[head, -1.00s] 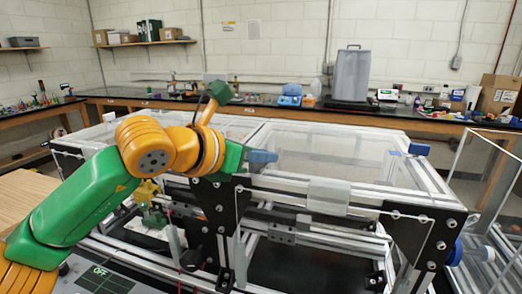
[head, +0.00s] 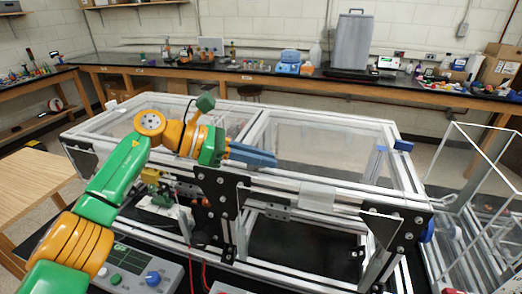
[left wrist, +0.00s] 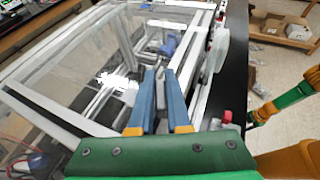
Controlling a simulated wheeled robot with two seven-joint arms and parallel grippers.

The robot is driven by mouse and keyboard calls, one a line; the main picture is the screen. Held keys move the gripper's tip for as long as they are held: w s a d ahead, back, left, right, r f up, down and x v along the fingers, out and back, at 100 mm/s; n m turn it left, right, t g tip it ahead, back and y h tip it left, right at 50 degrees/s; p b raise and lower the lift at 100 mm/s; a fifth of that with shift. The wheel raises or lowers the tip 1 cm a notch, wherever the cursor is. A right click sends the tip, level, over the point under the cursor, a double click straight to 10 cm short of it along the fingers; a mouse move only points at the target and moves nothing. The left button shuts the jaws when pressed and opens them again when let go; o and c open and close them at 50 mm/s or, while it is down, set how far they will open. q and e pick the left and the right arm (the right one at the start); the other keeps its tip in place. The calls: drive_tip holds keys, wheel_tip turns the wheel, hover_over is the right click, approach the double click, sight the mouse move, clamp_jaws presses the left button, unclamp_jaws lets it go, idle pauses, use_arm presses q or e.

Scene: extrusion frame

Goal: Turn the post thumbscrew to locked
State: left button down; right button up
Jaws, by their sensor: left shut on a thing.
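My left gripper (head: 252,155) comes in from the left above the front rail of the aluminium extrusion frame (head: 300,183). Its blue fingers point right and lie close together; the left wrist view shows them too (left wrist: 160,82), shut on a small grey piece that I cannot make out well. A blue knob (head: 427,230) sits low on the outer right side of the frame, and a blue part (head: 403,145) sits at its far right corner, both apart from the gripper. I cannot tell which part is the post thumbscrew. My right gripper is out of view.
Black corner plates (head: 218,195) bear bolts at the frame's front. A control box with a screen (head: 125,258) stands at the front left beside a wooden table (head: 35,190). A clear-walled stand (head: 485,180) is close on the right. A lab bench (head: 300,80) runs behind.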

use_arm(q)
drive_tip(key=shift+m+g, duration=0.3)
idle(0.4)
drive_tip(key=c, duration=0.9)
unclamp_jaws()
drive_tip(key=shift+d, duration=0.1)
